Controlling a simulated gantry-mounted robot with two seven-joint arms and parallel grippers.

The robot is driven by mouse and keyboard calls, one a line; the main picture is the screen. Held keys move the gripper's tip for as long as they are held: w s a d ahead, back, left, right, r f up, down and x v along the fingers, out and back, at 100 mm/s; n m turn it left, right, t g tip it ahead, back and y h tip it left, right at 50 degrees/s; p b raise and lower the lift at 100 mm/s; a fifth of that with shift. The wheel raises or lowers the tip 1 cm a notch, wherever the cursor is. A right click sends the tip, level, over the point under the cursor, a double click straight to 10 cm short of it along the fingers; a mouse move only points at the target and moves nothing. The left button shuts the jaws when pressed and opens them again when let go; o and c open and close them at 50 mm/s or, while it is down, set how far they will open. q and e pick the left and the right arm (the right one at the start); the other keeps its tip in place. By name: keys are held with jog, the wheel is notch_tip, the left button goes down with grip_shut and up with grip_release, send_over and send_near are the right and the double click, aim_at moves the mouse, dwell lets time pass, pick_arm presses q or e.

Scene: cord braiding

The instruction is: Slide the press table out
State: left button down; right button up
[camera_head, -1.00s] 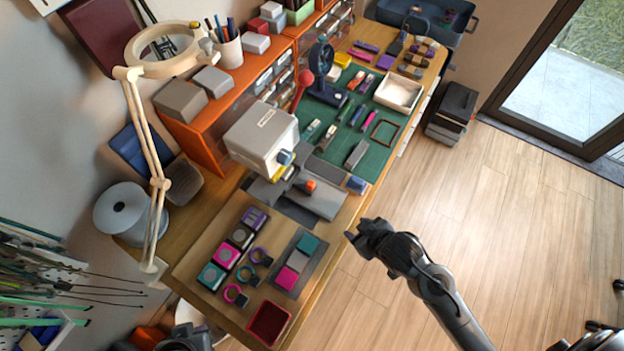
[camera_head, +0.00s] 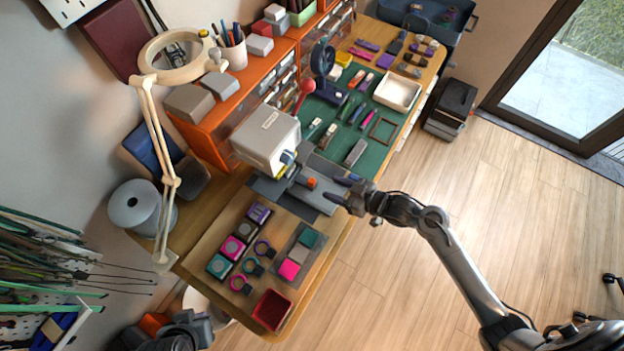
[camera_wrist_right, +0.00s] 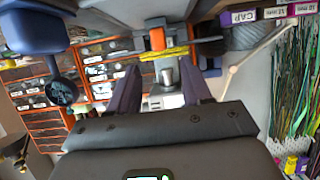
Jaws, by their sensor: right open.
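The press (camera_head: 268,138) is a pale grey box-shaped machine on the wooden bench. Its press table (camera_head: 313,197) is a flat grey plate at its front, near the bench's front edge, with a small orange part (camera_head: 310,182) above it. My right gripper (camera_head: 336,189) is open at the front end of the plate, its fingers pointing toward the press. I cannot tell whether they touch it. In the right wrist view, the two dark fingers (camera_wrist_right: 160,88) are spread with nothing clearly between them, and an orange part (camera_wrist_right: 157,38) shows beyond. My left gripper is out of view.
A green mat (camera_head: 375,131) with tools and a white tray (camera_head: 398,92) lies beyond the press. On the near side are coloured blocks, a grey tray (camera_head: 300,238) and a red tray (camera_head: 272,310).

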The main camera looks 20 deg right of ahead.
aim_at(315, 182)
jog(key=b+x, duration=0.1)
jog(key=x, duration=0.6)
jog(key=shift+w+a+f, duration=0.15)
jog(key=shift+w, duration=0.15)
jog(key=shift+w+a+f, duration=0.25)
jog(key=shift+w+a, duration=0.2)
jog(key=shift+w, duration=0.05)
grip_shut()
